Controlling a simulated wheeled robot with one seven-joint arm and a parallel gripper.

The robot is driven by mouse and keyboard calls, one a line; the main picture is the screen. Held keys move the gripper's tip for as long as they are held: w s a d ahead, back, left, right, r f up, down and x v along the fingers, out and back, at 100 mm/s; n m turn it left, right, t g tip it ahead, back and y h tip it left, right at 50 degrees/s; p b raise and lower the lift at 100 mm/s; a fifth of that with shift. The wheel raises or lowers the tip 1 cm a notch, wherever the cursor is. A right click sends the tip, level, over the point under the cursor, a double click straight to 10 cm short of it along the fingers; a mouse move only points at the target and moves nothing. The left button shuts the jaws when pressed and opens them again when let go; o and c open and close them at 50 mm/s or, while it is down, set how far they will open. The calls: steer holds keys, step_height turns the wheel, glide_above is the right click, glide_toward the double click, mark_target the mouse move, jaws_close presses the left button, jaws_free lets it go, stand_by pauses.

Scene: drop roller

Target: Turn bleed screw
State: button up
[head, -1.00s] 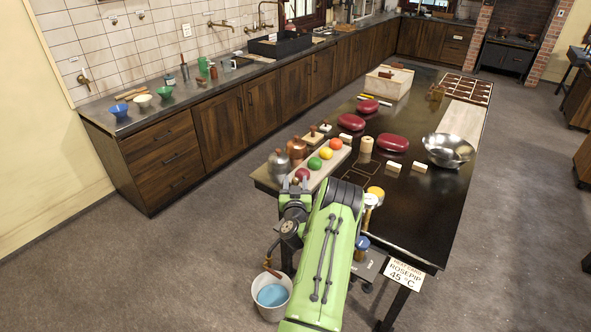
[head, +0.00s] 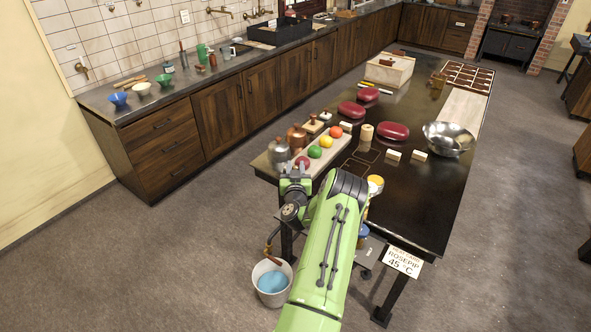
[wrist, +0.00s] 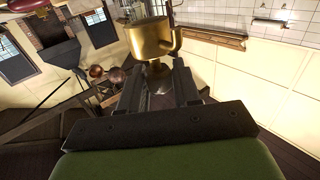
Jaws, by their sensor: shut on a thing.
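In the wrist view, the fingers of my gripper (wrist: 159,80) are shut on the lower stem of a brass fitting (wrist: 151,39). The fitting has a cup-shaped body with a handle-like loop at its right and stands above the fingertips. I cannot tell whether it is the bleed screw.
A white bucket (head: 272,291) with blue contents and a brown handle stands on the floor below the table's near end. The dark table (head: 425,205) carries red cushions, a tray of coloured balls and a steel bowl (head: 448,139). A rosepip sign (head: 404,262) hangs at its front.

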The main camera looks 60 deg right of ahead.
steer(key=shift+f+b, duration=0.15)
steer(key=shift+b, duration=0.35)
steer(key=n+t+b, duration=0.1)
steer(key=b, duration=0.2)
steer(key=shift+d+f+y+b, duration=0.1)
steer(key=shift+f+y+b, duration=0.1)
steer(key=shift+y+b, duration=0.15)
steer(key=n+t+b, duration=0.1)
steer(key=b, duration=0.2)
steer(key=t+y+b, duration=0.1)
steer(key=b, duration=0.3)
steer(key=shift+f+n+t+y, duration=0.2)
steer(key=shift+n+t+y, duration=0.05)
steer(key=shift+n+t, duration=0.15)
steer(key=n+t+y+b, duration=0.2)
steer(key=b, duration=0.4)
steer(key=shift+r, duration=0.1)
steer(key=shift+r+n+t+y+b, duration=0.1)
steer(key=shift+n+t+y+b, duration=0.6)
steer(key=shift+y+b, duration=0.4)
steer(key=n+y, duration=0.1)
steer(key=n+t+y, duration=0.1)
steer(key=shift+r+t+y, duration=0.25)
steer(key=shift+t+y, duration=0.05)
steer(key=shift+y, duration=0.1)
steer(key=shift+r+n+t+y, duration=0.1)
steer(key=shift+n+t+y, duration=0.2)
steer(key=shift+n+y, duration=0.3)
steer(key=shift+y, duration=0.4)
